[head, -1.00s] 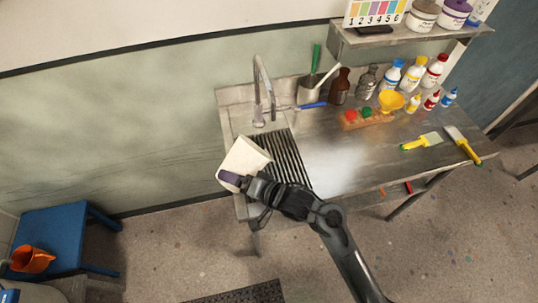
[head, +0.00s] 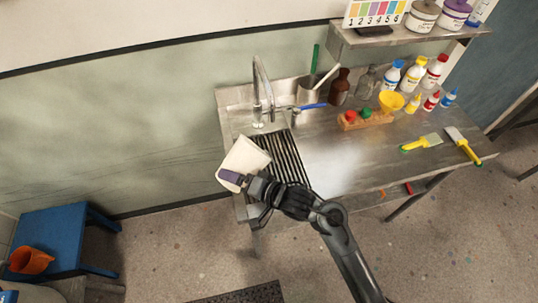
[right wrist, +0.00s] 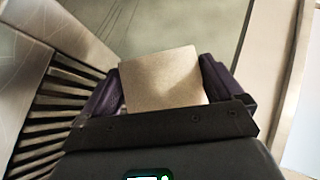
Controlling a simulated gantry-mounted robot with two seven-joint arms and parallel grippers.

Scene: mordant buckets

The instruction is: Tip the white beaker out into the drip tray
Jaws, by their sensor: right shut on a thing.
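The white beaker (head: 245,157) is tilted at the left front of the metal bench in the head view. My right gripper (head: 232,178), with purple fingertips, is shut on it near its lower left end. In the right wrist view the beaker (right wrist: 165,78) shows as a pale face between the two fingers. The drip tray (head: 284,158), a dark slatted grate, lies just right of the beaker, partly hidden by the beaker and my wrist. Its slats show at left in the right wrist view (right wrist: 75,75). I cannot see into the beaker. My left gripper is out of view.
A tap (head: 263,90) stands behind the tray. A steel pot (head: 308,90) with tools and several bottles line the back. A wooden block (head: 366,119), a yellow funnel (head: 391,101) and brushes (head: 421,143) lie right. The bench middle is clear. A blue stool (head: 65,237) stands lower left.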

